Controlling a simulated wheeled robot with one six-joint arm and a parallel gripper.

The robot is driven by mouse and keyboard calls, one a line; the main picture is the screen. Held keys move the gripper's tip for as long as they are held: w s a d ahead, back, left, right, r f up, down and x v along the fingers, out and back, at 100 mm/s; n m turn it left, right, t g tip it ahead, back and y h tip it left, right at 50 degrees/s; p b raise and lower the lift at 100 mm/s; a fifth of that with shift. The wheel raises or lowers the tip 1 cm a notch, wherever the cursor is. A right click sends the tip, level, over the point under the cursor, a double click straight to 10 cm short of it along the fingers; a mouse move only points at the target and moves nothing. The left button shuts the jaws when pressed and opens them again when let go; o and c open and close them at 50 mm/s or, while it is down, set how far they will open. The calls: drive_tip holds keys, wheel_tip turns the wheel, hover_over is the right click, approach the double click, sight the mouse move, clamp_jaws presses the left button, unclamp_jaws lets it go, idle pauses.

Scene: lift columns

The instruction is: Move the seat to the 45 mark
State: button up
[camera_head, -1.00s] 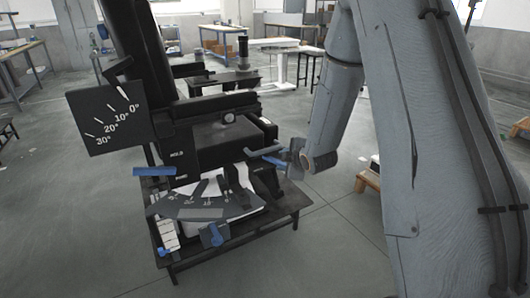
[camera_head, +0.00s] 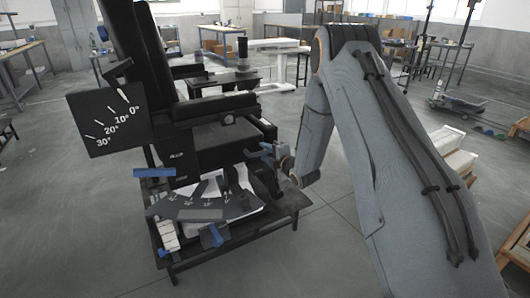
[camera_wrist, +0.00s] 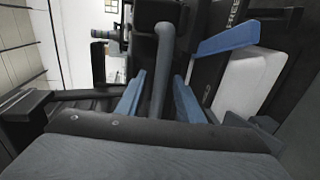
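The black seat (camera_head: 222,133) stands on a low dark platform at left centre in the head view. A curved dark scale (camera_head: 190,208) lies below its front; its numbers are too small to read surely. A tilted black board (camera_head: 108,117) at left reads 0°, 10°, 20° and 30°, with no 45 visible. My gripper (camera_head: 262,150) is at the seat's right front side. In the wrist view, the blue fingers of my gripper (camera_wrist: 158,98) stand apart on either side of a grey bar (camera_wrist: 162,75), with gaps visible; I cannot tell any contact.
A blue bar (camera_wrist: 228,40) and a white block (camera_wrist: 245,78) are right of my fingers in the wrist view. The floor in front is clear.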

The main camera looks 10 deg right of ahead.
drive_tip(key=shift+w+a+f, duration=0.1)
drive_tip(key=shift+w, duration=0.25)
clamp_jaws()
drive_tip(key=shift+s, duration=0.1)
